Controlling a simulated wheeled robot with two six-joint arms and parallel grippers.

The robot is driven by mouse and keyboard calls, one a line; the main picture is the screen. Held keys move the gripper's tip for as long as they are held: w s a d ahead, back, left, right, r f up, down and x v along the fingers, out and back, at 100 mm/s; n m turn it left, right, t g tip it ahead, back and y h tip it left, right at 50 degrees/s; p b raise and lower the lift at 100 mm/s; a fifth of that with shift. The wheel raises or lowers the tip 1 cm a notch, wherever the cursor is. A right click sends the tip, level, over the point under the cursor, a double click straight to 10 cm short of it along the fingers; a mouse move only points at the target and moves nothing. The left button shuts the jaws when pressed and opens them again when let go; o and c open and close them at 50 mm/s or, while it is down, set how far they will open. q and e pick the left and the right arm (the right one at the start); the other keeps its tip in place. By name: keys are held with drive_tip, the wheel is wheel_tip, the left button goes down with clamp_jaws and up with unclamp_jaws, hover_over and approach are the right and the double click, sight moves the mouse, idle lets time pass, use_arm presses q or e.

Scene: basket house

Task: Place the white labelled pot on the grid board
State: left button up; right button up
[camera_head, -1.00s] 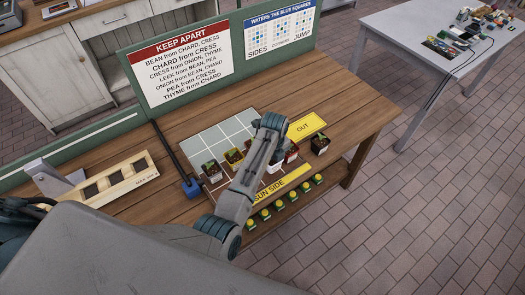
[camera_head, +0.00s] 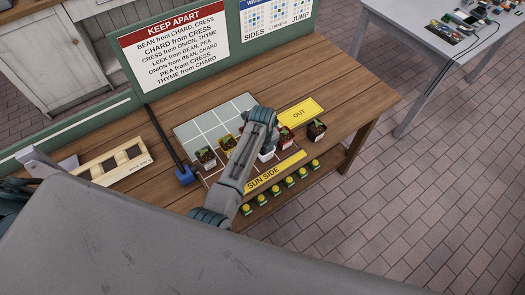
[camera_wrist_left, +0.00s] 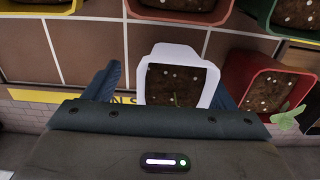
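The white pot (camera_wrist_left: 175,75), filled with dark soil, sits between the two fingers of my left gripper (camera_wrist_left: 165,90) in the left wrist view. A gap shows between the left finger and the pot; the right finger is close to its wall. Its label is not visible. In the head view my left gripper (camera_head: 266,140) points down at the front of the grid board, and the white pot (camera_head: 266,153) shows partly below it. The grid board (camera_head: 205,123) has pale grey-green squares at the back and brown ones in front (camera_wrist_left: 80,50). My right gripper is not in view.
A red pot (camera_wrist_left: 262,82) stands close right of the white pot; other planted pots stand behind. A dark pot (camera_head: 317,129) is near the yellow OUT plate (camera_head: 300,112). The yellow SUN SIDE strip (camera_head: 275,173) runs along the front. A wooden rack (camera_head: 115,163) lies left.

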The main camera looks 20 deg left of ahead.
use_arm(q)
drive_tip(key=shift+w+d, duration=0.1)
drive_tip(key=shift+w+r, duration=0.15)
drive_tip(key=shift+r, duration=0.1)
wheel_tip(320, 180, up, 5)
drive_tip(key=shift+f+b, duration=0.2)
drive_tip(key=shift+b, duration=0.55)
wheel_tip(320, 180, up, 6)
drive_tip(key=shift+f+b, duration=0.1)
drive_tip(key=shift+b, duration=0.5)
drive_tip(key=shift+r, duration=0.55)
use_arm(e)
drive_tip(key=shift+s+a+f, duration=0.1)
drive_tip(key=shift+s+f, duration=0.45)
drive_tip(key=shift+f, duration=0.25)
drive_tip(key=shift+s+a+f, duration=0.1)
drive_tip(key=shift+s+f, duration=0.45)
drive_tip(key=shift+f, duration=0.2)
